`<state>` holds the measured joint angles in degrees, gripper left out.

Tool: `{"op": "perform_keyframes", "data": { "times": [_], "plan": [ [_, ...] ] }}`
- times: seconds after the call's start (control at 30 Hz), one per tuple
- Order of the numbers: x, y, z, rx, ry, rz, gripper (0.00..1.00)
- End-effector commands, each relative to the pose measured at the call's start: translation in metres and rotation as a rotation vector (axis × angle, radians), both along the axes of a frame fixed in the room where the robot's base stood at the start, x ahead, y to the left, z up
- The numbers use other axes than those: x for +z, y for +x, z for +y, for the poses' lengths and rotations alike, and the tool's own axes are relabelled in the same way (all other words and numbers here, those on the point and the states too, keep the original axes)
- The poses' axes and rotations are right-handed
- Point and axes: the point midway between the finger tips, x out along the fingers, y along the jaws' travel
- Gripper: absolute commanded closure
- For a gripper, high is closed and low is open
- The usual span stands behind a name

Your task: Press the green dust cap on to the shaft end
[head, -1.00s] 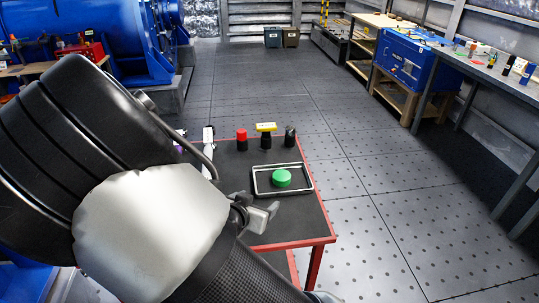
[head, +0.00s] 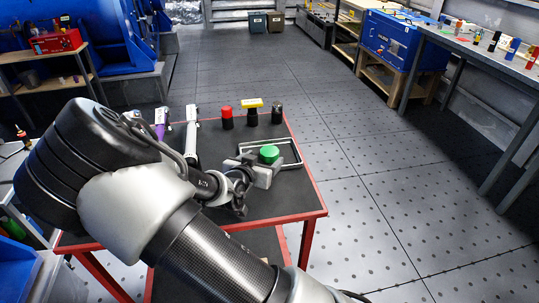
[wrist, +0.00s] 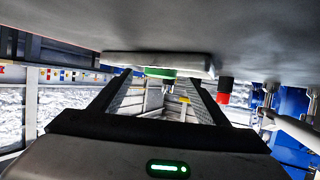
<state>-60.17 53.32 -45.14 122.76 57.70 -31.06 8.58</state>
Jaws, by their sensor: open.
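The green dust cap (head: 269,153) is a short round disc in the shallow tray (head: 295,150) on the table. My gripper (head: 266,171) is open, low over the table at the tray's near side, with the cap just beyond its fingers. In the wrist view, which looks upside down, the open gripper (wrist: 166,88) points at the cap (wrist: 160,72), and the space between its fingers looks empty. I cannot tell whether a finger touches the cap or tray. Part of the tray is hidden behind my gripper. I cannot make out the shaft end.
The red-edged table (head: 295,202) has bare room at front right. A big blue machine (head: 95,38) stands back left.

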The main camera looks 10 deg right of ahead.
Motion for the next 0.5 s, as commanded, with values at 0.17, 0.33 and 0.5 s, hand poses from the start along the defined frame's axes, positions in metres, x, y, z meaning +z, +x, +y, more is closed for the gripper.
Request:
{"op": "perform_keyframes", "data": {
  "times": [0.17,0.33,0.5],
  "plan": [
    [-0.011,0.022,-0.012,-0.003,-0.001,-0.002,0.31],
    [-0.018,0.038,-0.021,-0.002,-0.001,0.000,0.31],
    [-0.018,0.041,-0.022,0.000,0.000,0.000,0.31]
  ]
}}
